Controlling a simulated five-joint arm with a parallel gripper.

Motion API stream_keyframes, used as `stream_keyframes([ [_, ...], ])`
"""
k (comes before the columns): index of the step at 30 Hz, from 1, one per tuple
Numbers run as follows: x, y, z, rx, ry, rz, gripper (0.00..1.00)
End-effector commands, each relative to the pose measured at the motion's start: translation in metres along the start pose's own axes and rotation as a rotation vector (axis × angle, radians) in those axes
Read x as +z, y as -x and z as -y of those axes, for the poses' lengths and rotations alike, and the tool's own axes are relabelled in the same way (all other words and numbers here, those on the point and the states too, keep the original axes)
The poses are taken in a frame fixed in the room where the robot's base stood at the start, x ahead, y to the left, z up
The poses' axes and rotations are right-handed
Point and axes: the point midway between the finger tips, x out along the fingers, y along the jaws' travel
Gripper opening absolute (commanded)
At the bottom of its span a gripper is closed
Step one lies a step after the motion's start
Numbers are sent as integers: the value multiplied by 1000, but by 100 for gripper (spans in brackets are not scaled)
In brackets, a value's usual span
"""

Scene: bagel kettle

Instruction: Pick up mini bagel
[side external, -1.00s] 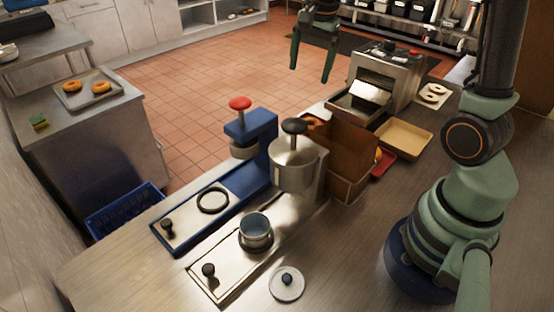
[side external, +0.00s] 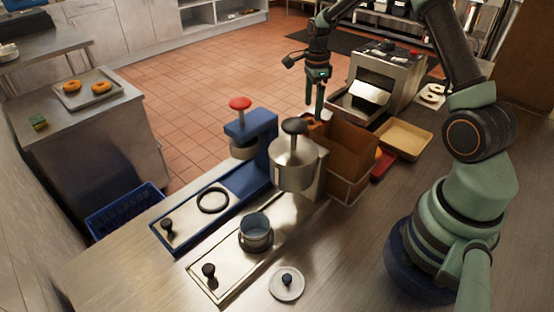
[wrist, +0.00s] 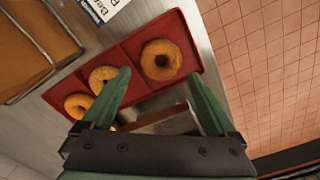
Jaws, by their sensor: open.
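In the wrist view, a red divided tray (wrist: 186,38) holds several golden mini bagels. One bagel (wrist: 162,60) lies just beyond and between my fingertips. Two more bagels, one (wrist: 101,76) beside my left finger and one (wrist: 78,105) farther left, are partly overlapped by that finger or near it. My gripper (wrist: 160,77) is open and empty above the tray. In the side view, my gripper (side external: 315,112) hangs pointing down behind the brown box.
The brown box in a wire frame (side external: 345,152) stands close to the tray. A tan tray (side external: 404,139) and a metal toaster-like machine (side external: 387,75) are beyond. A kettle-like dispenser (side external: 294,160) stands left of the box. A printed card (wrist: 104,7) lies beside the tray.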

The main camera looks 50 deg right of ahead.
Motion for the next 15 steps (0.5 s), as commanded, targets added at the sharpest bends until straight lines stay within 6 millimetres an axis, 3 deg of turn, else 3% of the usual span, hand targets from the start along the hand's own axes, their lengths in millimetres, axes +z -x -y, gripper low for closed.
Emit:
stream_keyframes([
  [5, 0, -12, 0, 1, 1, 0, 93],
  [15, 2, -55, 1, 1, 2, 0, 93],
])
